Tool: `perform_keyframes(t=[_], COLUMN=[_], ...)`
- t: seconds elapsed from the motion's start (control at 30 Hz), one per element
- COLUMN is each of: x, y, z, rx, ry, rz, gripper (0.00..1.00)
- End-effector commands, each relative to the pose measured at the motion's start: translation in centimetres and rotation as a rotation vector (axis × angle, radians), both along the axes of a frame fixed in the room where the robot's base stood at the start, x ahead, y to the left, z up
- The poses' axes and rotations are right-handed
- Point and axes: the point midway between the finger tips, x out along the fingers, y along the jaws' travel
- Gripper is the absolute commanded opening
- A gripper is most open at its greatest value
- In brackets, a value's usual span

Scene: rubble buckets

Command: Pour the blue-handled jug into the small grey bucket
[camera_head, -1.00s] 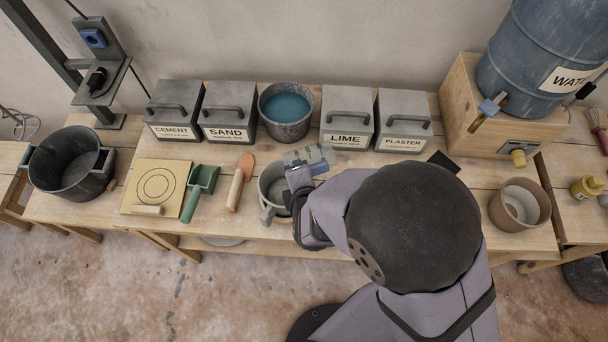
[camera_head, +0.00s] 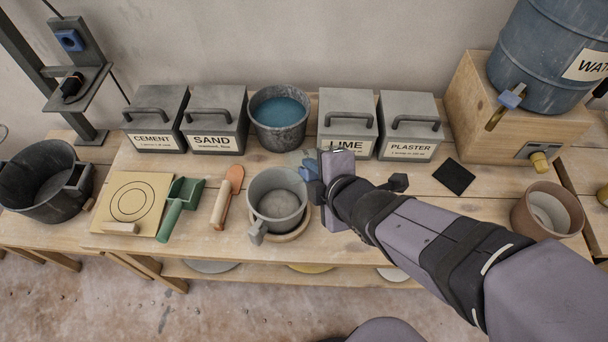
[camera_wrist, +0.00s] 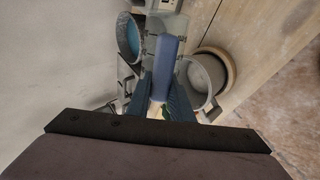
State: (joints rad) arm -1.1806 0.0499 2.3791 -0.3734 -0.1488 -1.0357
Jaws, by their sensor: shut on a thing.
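The small grey bucket (camera_head: 277,178) stands on a round wooden board on the bench; its inside looks empty, pale grey. It also shows in the wrist view (camera_wrist: 212,92). My gripper (camera_head: 318,188) is just right of the bucket, above the bench. It is shut on the blue handle of the clear jug. In the wrist view the blue handle (camera_wrist: 165,62) lies between the fingers (camera_wrist: 164,95), with the see-through jug body (camera_wrist: 165,22) beyond it. In the head view only a bit of the jug (camera_head: 297,158) shows; its tilt and contents are unclear.
A grey bucket of blue liquid (camera_head: 280,136) stands behind, between the sand box (camera_head: 215,120) and lime box (camera_head: 346,122). A terracotta pot (camera_head: 545,212) stands right. The bench around the black square (camera_head: 454,177) is clear.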

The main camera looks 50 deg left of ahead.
Motion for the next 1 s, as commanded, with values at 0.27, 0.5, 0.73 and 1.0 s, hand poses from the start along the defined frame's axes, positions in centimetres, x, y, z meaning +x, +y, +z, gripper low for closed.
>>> perform_keyframes(t=[0.27, 0.5, 0.73, 1.0], x=[0.4, 0.4, 0.8, 1.0], y=[-0.3, -0.3, -0.4, -0.7], z=[0.0, 0.2, 0.7, 1.3], rx=[0.005, 0.007, 0.019, 0.049], ry=[0.008, 0.013, 0.038, 0.106], rz=[-0.008, -0.009, -0.011, -0.010], gripper=[0.00, 0.00, 0.00, 0.00])
